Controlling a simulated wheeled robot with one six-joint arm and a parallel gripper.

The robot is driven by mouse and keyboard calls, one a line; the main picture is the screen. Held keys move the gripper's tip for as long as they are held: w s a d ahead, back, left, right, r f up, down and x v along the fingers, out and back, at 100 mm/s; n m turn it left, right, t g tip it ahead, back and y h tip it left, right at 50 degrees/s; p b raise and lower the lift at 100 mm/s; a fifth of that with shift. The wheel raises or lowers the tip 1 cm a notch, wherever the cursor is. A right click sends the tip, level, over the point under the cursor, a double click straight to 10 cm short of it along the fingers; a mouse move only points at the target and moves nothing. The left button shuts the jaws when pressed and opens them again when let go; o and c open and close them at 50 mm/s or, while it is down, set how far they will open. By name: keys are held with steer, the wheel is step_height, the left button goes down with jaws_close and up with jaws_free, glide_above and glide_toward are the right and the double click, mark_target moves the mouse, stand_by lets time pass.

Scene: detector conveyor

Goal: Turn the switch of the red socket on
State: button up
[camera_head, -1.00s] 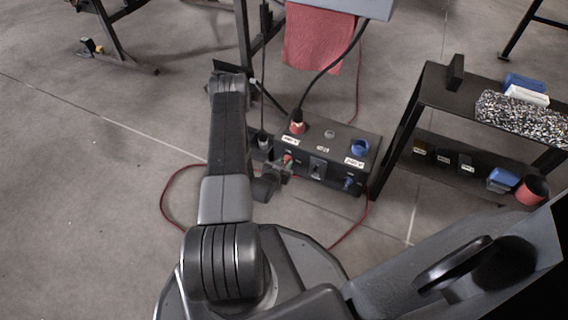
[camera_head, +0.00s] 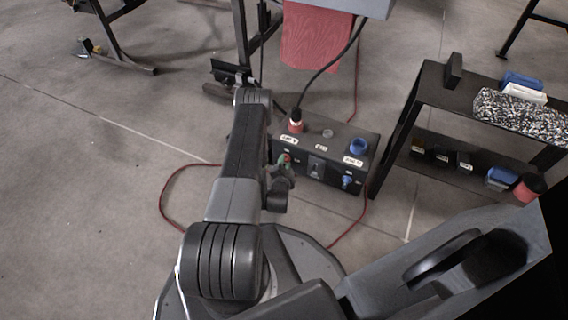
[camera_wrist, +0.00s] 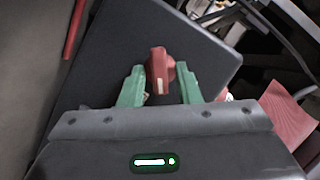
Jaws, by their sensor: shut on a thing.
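A black socket box (camera_head: 316,171) stands on the floor in the head view. The red socket (camera_head: 296,126) on its top left has a black cable plugged in. The blue socket (camera_head: 358,148) is on the top right, with a blue switch (camera_head: 347,181) on the front below it. The red switch (camera_wrist: 160,66) with a pale mark shows in the wrist view between the green fingers of my gripper (camera_wrist: 159,85). My gripper is shut on this switch, at the box's left front. In the head view my gripper (camera_head: 286,162) partly hides the switch.
A black shelf (camera_head: 432,100) with several small items stands right of the box. A red cloth (camera_head: 316,40) hangs behind it, and the black cable runs up beside the cloth. A red cable (camera_head: 163,190) lies on the floor around my base. Open floor lies left.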

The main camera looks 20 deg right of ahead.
steer(key=shift+s+d+f+m+t, duration=0.15)
steer(key=shift+m+t, duration=0.55)
steer(key=shift+m, duration=0.8)
steer(key=shift+w+a+f+m+t, duration=0.15)
steer(key=shift+m+t, duration=0.55)
steer(key=shift+m, duration=0.8)
steer(key=shift+s+d, duration=0.1)
steer(key=o, duration=0.6)
steer(key=shift+o, duration=0.2)
